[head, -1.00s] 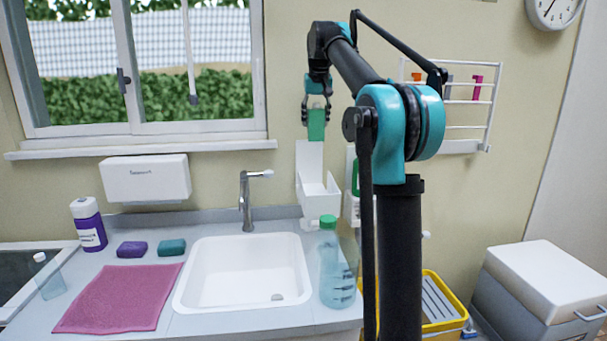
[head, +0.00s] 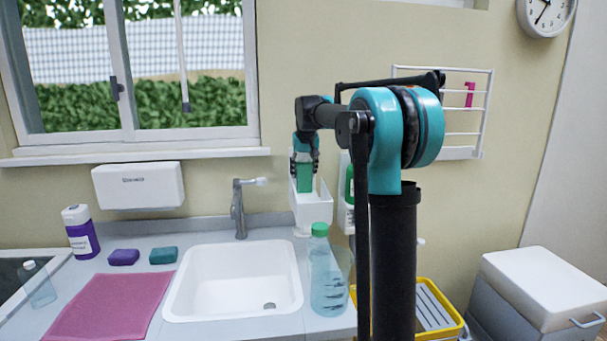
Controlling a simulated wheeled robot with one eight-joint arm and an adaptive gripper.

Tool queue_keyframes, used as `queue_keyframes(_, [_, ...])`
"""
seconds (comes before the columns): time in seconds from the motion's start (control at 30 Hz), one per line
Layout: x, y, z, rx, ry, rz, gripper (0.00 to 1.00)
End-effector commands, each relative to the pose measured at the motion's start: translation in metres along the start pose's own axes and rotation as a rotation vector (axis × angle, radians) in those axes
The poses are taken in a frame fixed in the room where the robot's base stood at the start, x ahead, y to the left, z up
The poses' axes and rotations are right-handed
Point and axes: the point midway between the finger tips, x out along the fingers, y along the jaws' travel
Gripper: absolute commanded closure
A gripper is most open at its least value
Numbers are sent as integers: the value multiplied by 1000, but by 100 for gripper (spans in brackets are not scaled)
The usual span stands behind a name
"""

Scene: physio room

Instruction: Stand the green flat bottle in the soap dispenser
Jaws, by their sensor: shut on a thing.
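My gripper (head: 305,158) is shut on the green flat bottle (head: 304,178), which hangs upright below the fingers. The white soap dispenser (head: 312,214) is an open-topped holder on the wall behind the counter, right of the tap. The bottle shows in front of the dispenser's back plate, with its lower end at about the rim of the open box. I cannot tell whether the bottle's bottom is inside the box or just above it.
A clear bottle with a green cap (head: 328,275) stands right of the sink (head: 235,285), below the dispenser. Another white wall holder with a green item (head: 349,185) is close on the dispenser's right, partly behind my arm. The tap (head: 240,205) is to the left.

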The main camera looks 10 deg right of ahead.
Motion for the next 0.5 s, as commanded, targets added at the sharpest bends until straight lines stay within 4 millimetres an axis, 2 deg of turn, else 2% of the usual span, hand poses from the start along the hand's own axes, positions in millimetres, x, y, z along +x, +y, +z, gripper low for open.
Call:
queue_keyframes(0.1, [7,0,3,0,0,0,88])
queue_keyframes(0.4, [9,0,4,0,0,0,88])
queue_keyframes(0.43, [9,0,4,0,0,0,48])
queue_keyframes(0.5, [9,0,4,0,0,0,40])
